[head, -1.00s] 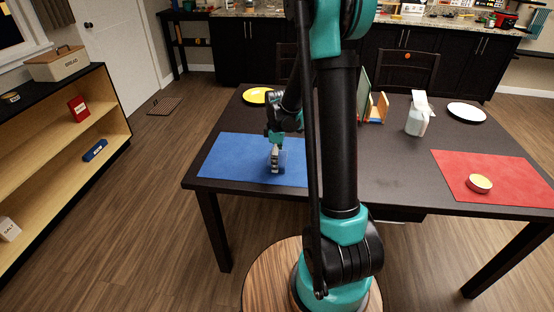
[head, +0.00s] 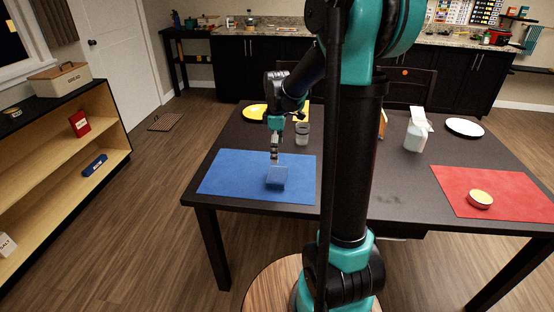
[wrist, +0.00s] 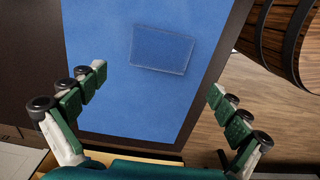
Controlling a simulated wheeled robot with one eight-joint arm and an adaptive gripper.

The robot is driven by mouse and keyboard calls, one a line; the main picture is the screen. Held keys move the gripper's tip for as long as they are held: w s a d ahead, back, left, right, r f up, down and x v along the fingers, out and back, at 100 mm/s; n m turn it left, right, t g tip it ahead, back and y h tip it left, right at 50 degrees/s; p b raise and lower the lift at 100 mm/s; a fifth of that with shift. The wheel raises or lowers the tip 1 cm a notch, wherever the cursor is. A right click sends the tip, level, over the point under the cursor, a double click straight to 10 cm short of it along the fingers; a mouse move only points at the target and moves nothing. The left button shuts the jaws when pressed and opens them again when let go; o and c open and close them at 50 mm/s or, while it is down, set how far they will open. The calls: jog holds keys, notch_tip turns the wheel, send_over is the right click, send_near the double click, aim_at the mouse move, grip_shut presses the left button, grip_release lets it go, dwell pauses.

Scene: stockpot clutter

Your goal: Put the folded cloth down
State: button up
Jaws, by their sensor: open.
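The folded cloth (head: 277,177) is a small blue block lying on the blue mat (head: 225,180), near the mat's right side. In the wrist view the cloth (wrist: 162,50) shows as a blue rectangle, close in colour to the mat (wrist: 110,30) under it. My gripper (head: 274,158) is above the cloth, just behind it in the head view. In the wrist view my gripper (wrist: 157,82) has its fingers wide apart, with nothing between the tips. The cloth lies flat, beyond the fingertips in that picture.
A grey cup (head: 302,134) and a yellow plate (head: 254,112) stand behind the mat. The blue mat's left part is clear.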

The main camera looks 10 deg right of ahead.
jog(key=s+d+f+m+t, duration=0.2)
jog(key=s+m, duration=0.5)
jog(key=s, duration=0.4)
jog(key=s+d+f+m+t, duration=0.2)
jog(key=s+f+m, duration=0.2)
jog(key=s+m, duration=0.3)
jog(key=s, duration=0.4)
jog(key=shift+f, duration=0.4)
jog(key=shift+d, duration=0.1)
jog(key=shift+w, duration=0.25)
